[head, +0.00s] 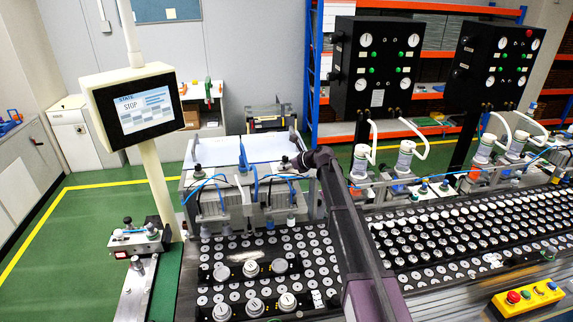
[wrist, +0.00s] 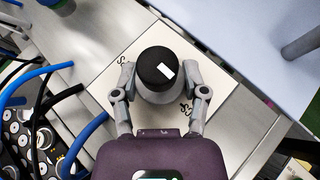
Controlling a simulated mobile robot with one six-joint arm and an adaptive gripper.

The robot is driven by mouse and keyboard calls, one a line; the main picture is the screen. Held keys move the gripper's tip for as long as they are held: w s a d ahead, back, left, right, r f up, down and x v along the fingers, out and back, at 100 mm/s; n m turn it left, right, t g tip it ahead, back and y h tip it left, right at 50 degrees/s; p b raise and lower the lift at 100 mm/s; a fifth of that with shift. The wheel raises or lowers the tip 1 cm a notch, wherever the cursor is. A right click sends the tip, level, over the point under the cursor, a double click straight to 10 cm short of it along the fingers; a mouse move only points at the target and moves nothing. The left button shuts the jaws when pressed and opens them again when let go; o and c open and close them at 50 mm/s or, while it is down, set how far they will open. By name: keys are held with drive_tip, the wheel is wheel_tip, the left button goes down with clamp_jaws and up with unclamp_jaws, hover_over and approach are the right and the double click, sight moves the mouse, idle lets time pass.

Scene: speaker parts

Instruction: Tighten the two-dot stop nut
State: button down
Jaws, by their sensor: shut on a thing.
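In the wrist view, a round part with a black top, a white rectangular mark and a grey lower body (wrist: 157,66) stands on a pale square plate (wrist: 218,91). I take it as the stop nut, though I cannot make out two dots on it. My gripper (wrist: 158,78) has one finger on each side of it, shut on its body. Small dark marks on the plate show beside the fingers. In the head view my gripper (head: 298,162) is at the right corner of the machine (head: 230,195), and the part is small and partly hidden there.
A similar black-topped part (head: 197,168) stands at the machine's left corner. Blue and black hoses (wrist: 40,75) run close by on the left in the wrist view. A white panel (wrist: 255,40) lies to the right. A tray of round speaker parts (head: 270,245) is in front of the machine.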

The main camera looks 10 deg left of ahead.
drive_tip(key=shift+s+m+t+h, duration=0.2)
drive_tip(key=shift+m+t+h, duration=0.5)
drive_tip(key=shift+m+t, duration=0.4)
drive_tip(key=shift+w+m+t+h, duration=0.15)
drive_tip(key=shift+m+t+h, duration=1.15)
drive_tip(key=shift+m+h, duration=0.75)
drive_tip(key=shift+m+t+h, duration=0.25)
drive_tip(key=shift+m+t, duration=0.05)
drive_tip(key=shift+m, duration=0.55)
drive_tip(key=shift+c, duration=0.2)
unclamp_jaws()
drive_tip(key=shift+w+n+g+y, duration=0.1)
drive_tip(key=shift+n+g+y, duration=0.3)
drive_tip(key=shift+n+y, duration=0.45)
